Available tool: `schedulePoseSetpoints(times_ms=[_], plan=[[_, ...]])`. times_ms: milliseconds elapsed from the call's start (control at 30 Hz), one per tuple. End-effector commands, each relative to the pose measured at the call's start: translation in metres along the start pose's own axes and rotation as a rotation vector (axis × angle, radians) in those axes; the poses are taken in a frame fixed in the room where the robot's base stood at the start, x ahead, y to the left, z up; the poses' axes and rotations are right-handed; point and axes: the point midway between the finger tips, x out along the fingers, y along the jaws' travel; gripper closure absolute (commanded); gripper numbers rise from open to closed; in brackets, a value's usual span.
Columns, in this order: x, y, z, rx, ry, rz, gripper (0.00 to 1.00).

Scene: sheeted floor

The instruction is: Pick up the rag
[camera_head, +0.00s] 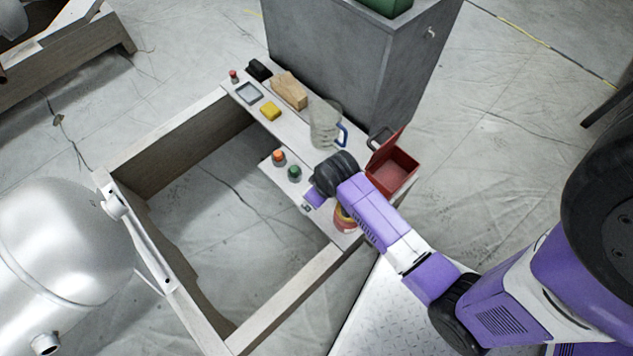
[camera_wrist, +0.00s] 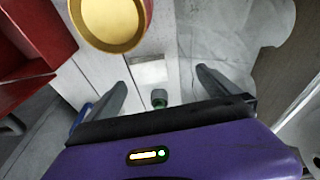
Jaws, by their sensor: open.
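I cannot clearly make out a rag in either view. A small yellow item (camera_head: 270,111) lies on the bench plank in the head view; I cannot tell whether it is cloth. My gripper (camera_head: 313,198) is over the near end of the bench. In the wrist view its two fingers (camera_wrist: 161,79) are spread apart, with nothing visibly held. A small green-topped item (camera_wrist: 159,97) shows between the fingers. A flat pale grey patch (camera_wrist: 149,72) lies just beyond it; I cannot tell what it is.
An open red box (camera_head: 391,170) and a tin (camera_head: 345,219) stand near my arm. A clear jug (camera_head: 325,125), wooden block (camera_head: 290,91), grey tray (camera_head: 248,93) and orange-topped item (camera_head: 278,157) stand farther along. A grey cabinet (camera_head: 335,60) stands behind.

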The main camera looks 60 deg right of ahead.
Motion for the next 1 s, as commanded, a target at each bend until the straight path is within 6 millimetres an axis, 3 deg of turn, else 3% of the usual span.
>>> schedulePoseSetpoints(times_ms=[33, 100, 400, 867, 1000], plan=[[0.015, 0.008, -0.009, 0.013, -0.036, -0.004, 0.00], [0.023, 0.016, -0.016, 0.025, -0.093, -0.014, 0.00], [0.030, 0.037, -0.033, 0.057, -0.244, -0.050, 0.00], [0.062, 0.035, -0.026, 0.058, -0.260, -0.055, 0.00], [0.081, 0.031, -0.023, 0.059, -0.260, -0.055, 0.00]])
